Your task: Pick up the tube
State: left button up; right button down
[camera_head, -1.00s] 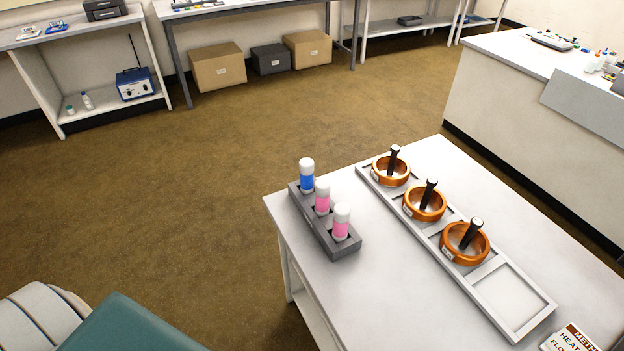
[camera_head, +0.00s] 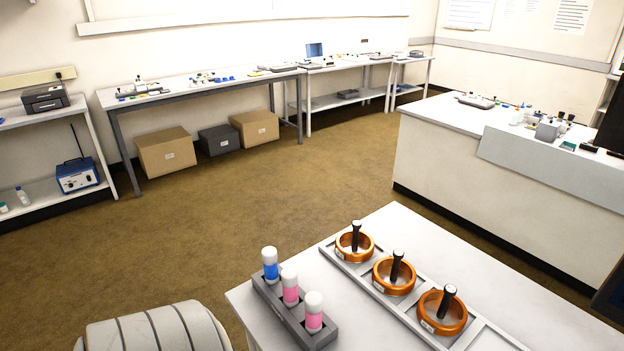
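Several white-capped tubes stand upright in a dark grey rack (camera_head: 268,296) on the near white table. One is a blue tube (camera_head: 270,265) at the far end of the rack. A pink tube (camera_head: 290,288) stands in the middle, and another pink tube (camera_head: 314,313) stands at the near end. Neither gripper shows in the head view, so I cannot see whether they are open or shut.
Copper-coloured mortars (camera_head: 395,276) with black pestles sit in a grey tray (camera_head: 482,339) right of the rack. A white bench (camera_head: 470,165) stands beyond at right. Cardboard boxes (camera_head: 166,152) lie under the back table. Brown floor (camera_head: 230,205) between is clear.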

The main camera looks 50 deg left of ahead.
aim_at(269, 252)
jog(key=k+j+z, duration=0.2)
jog(key=j, duration=0.35)
jog(key=k+j+z, duration=0.1)
jog(key=j+z, duration=0.15)
jog(key=j, duration=0.25)
jog(key=k+j+z, duration=0.2)
jog(key=j, duration=0.3)
jog(key=k+j+z, duration=0.2)
jog(key=j, duration=0.2)
jog(key=k+j+z, duration=0.2)
jog(key=k+j, duration=0.1)
jog(key=j, duration=0.15)
